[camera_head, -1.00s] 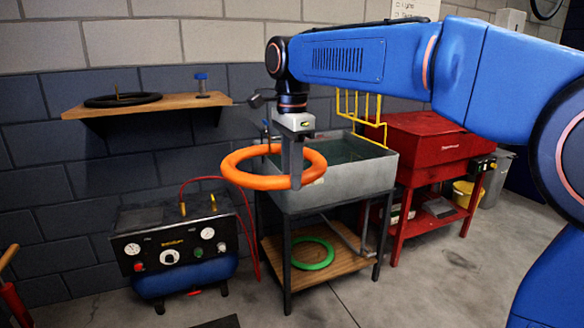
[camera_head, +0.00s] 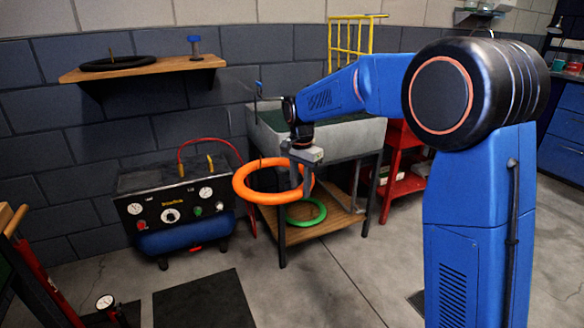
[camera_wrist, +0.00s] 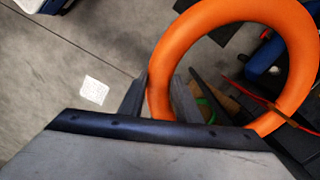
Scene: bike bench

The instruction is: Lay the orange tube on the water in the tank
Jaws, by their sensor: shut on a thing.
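The orange tube (camera_head: 243,188) is a thick ring held in my gripper (camera_head: 300,184). My gripper is shut on the ring's right side in the head view, and the ring hangs out to the left, roughly level. In the wrist view the orange tube (camera_wrist: 172,50) passes between the fingers (camera_wrist: 158,98). The grey metal tank (camera_head: 345,142) stands on a dark-framed stand behind the gripper. The tube is in front of the tank and lower than its rim, apart from it as far as I can see. My arm hides part of the tank's inside.
A green ring (camera_head: 318,209) lies on the stand's wooden lower shelf (camera_head: 340,216). A compressor with gauges (camera_head: 172,212) stands to the left. A wall shelf (camera_head: 150,70) holds a black tyre. A yellow rack (camera_head: 354,38) rises behind the tank. The floor in front is mostly clear.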

